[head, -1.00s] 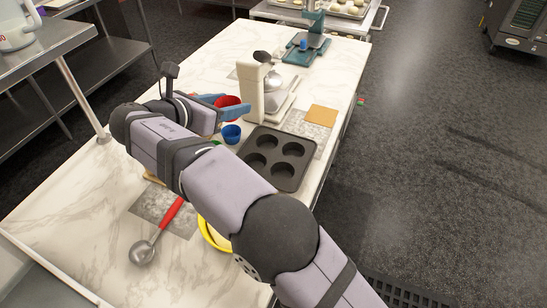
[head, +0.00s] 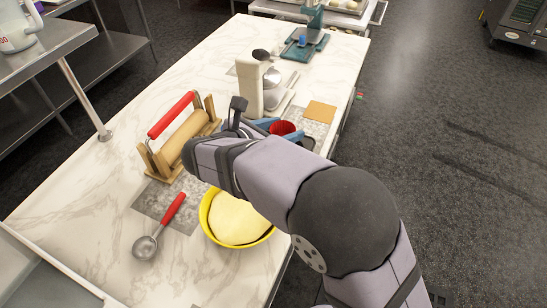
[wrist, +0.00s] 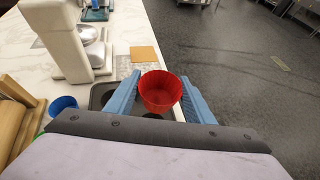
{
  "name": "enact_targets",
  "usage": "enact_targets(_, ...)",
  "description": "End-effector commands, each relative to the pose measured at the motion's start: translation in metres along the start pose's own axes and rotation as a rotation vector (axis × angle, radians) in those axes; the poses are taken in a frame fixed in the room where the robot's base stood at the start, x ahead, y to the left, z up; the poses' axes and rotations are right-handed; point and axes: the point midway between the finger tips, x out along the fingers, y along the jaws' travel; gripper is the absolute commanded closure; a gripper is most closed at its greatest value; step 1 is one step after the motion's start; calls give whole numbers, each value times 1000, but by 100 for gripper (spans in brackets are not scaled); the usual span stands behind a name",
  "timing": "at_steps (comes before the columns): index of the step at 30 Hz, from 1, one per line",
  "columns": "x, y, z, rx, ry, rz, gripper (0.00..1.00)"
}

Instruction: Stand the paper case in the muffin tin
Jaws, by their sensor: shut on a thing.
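The red paper case (head: 283,128) is held upright between the blue fingers of my gripper (head: 286,131). In the wrist view the red paper case (wrist: 161,92) sits between the two fingertips (wrist: 160,95), shut on its sides. The dark muffin tin (wrist: 99,97) shows partly in the wrist view, left of and below the case. The rest of the tin is hidden by the fingers, the case and my wrist.
A blue case (wrist: 62,104) stands left of the tin. A cream-coloured scale-like stand (head: 249,88) rises behind it. A wooden rack with a rolling pin (head: 181,135), a yellow bowl (head: 206,221) of dough and a scoop (head: 145,247) are nearby. The table's right edge is close.

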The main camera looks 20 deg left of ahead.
Motion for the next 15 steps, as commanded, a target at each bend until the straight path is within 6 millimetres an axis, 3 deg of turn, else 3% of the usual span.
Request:
enact_targets(5,1,0,-3,0,0,-6,72)
enact_targets(15,22,-1,-45,-4,1,-8,72)
